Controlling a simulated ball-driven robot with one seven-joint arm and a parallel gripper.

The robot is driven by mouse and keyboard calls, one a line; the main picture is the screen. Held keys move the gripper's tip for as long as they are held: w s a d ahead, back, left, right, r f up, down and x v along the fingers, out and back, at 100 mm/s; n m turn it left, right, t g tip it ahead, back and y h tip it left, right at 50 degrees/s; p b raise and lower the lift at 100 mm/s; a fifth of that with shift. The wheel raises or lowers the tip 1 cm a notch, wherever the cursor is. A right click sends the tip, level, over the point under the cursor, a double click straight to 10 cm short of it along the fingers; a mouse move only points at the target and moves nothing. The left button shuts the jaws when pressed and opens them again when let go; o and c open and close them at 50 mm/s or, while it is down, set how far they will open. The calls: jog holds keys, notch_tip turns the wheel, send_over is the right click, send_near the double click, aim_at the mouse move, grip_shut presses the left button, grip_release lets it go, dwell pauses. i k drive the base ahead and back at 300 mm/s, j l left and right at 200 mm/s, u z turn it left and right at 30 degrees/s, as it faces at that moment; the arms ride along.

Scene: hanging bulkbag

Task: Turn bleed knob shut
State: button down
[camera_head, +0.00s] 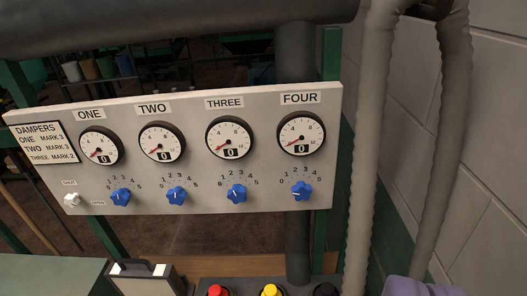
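A small white knob (72,200) sits at the lower left corner of a pale grey control panel (215,202). A small label above it seems to read SHUT, and one to its lower right seems to read OPEN. It is the only white knob on the panel; no label reading bleed is legible. Which way it points is too small to tell. My gripper is not in view, and nothing touches the knob.
Blue knobs (121,197) line the panel under dials ONE to FOUR, whose counters read 0. A DAMPERS card (41,144) hangs left. Grey ribbed hoses (371,130) hang at right. Red (217,291) and yellow (270,290) buttons and a purple object (422,287) are below.

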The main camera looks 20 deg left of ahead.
aim_at(71, 201)
jog(key=u, duration=1.5)
jog(key=i+j+z, duration=0.3)
jog(key=i+j, duration=0.2)
jog(key=j, duration=0.15)
